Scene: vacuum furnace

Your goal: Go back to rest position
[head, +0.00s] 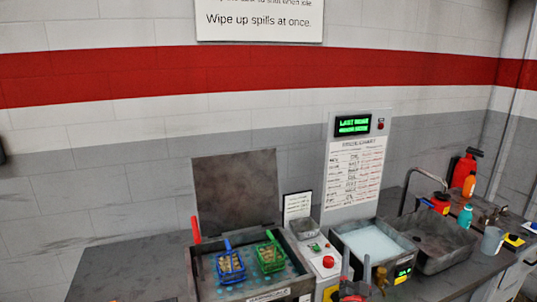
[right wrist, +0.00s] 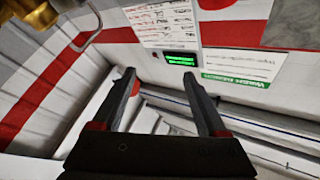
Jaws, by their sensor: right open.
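My right gripper (head: 356,256) shows at the bottom of the head view, pointing up in front of the basin of pale liquid (head: 372,243). Its two dark fingers stand apart. In the right wrist view my right gripper (right wrist: 158,76) is open, with nothing between the fingers. Beyond them are a wall, a posted chart (right wrist: 165,22) and a green display (right wrist: 180,60). My left gripper is in neither view.
On the counter stands an open-lidded unit (head: 210,286) holding a blue basket (head: 231,266) and a green basket (head: 270,257). A sink (head: 445,255), bottles and a red extinguisher (head: 463,168) are at the right. The counter's left part (head: 125,268) is clear.

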